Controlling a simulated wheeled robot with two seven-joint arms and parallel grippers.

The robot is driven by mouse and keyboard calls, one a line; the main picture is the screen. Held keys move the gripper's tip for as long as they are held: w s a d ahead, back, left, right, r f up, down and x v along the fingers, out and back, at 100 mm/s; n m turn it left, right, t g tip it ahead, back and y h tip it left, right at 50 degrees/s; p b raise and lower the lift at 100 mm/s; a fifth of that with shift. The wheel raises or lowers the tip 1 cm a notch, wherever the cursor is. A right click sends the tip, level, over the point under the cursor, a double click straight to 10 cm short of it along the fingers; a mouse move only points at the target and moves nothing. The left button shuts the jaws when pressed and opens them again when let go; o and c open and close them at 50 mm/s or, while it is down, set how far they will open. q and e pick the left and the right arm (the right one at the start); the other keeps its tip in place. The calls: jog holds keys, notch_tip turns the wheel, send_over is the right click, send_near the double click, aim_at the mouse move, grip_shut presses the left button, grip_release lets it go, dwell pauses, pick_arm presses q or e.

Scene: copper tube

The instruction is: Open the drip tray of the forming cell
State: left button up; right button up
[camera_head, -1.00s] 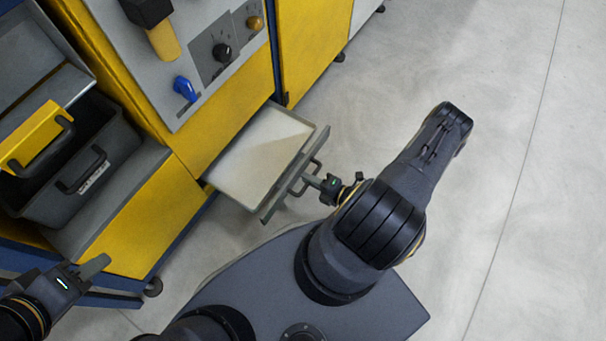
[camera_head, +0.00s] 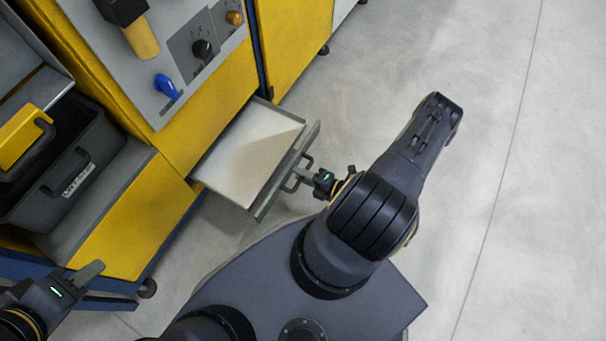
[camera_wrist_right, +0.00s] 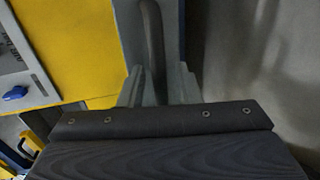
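The drip tray (camera_head: 246,150) is a shallow grey metal drawer, pulled well out of the lower front of the yellow forming cell (camera_head: 205,118). Its front panel (camera_head: 284,176) carries a bar handle (camera_head: 289,184). My right gripper (camera_head: 304,174) is at this handle. In the right wrist view the dark handle bar (camera_wrist_right: 153,45) runs between the two grey fingers (camera_wrist_right: 158,88), which look closed around it. My left gripper (camera_head: 91,270) is at the lower left, away from the tray and holding nothing visible; its finger gap cannot be made out.
A control panel with a blue knob (camera_head: 166,87) is above the tray. The floor (camera_head: 480,120) to the right is clear.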

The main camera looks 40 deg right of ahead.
jog(key=p+v, duration=0.1)
jog(key=v, duration=0.7)
jog(key=shift+p, duration=0.4)
jog(key=shift+w, duration=0.1)
